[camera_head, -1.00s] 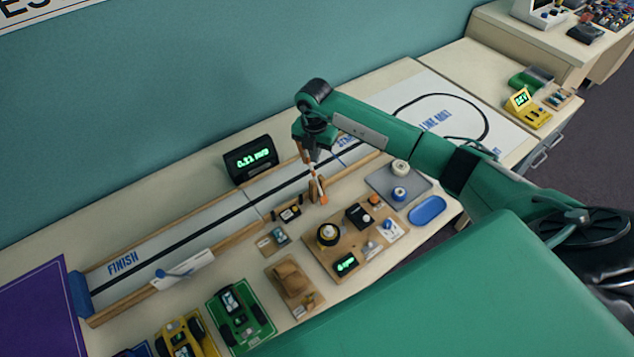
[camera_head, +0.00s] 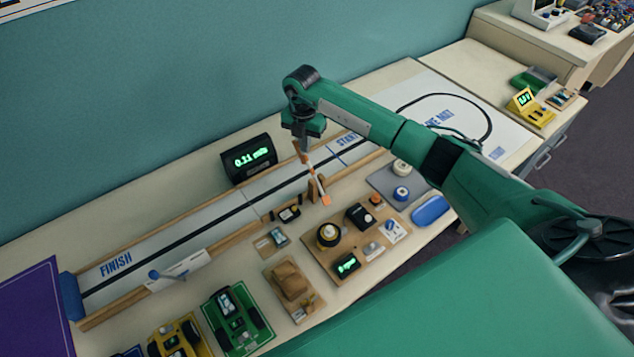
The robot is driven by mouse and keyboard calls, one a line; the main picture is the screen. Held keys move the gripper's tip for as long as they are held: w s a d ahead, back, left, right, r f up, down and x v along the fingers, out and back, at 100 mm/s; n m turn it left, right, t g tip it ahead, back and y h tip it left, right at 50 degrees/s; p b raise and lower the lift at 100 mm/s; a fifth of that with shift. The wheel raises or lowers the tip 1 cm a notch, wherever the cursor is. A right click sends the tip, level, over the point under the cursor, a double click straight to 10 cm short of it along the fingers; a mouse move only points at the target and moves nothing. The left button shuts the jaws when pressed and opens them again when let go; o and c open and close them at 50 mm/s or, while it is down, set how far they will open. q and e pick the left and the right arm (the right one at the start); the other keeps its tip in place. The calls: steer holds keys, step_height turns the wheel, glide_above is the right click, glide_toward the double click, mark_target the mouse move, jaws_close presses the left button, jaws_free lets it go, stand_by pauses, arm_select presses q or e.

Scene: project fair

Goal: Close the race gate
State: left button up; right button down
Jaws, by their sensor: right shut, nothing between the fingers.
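The race gate (camera_head: 317,184) stands at the near edge of the track (camera_head: 228,207), towards the START end. Its thin white-and-orange arm slants from an orange block low on the right up to the left, beside a small wooden post. My right gripper (camera_head: 301,153) points down at the arm's upper end, over the track. It is shut with nothing between its fingers. It is at or very close to the arm; whether they touch is hard to tell. My left gripper is out of view.
A black display (camera_head: 249,159) with green digits stands behind the track. A wooden board (camera_head: 337,262) with a tape roll and small devices lies in front, near a grey tray (camera_head: 384,185) and blue dish (camera_head: 430,211). Toy cars (camera_head: 237,318) stand at the front left.

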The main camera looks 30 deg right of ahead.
steer(key=shift+w, duration=0.2)
steer(key=shift+f, duration=0.1)
steer(key=shift+w+a+f+b, duration=0.1)
steer(key=shift+w+f+b, duration=0.55)
steer(key=shift+b, duration=0.35)
steer(key=shift+w+a+f+b, duration=0.1)
steer(key=shift+w+f+b, duration=0.3)
steer(key=shift+w+b, duration=0.25)
steer(key=shift+w+a+f+b, duration=0.1)
steer(key=shift+w+f+b, duration=0.35)
steer(key=shift+b, duration=0.25)
steer(key=shift+r, duration=0.1)
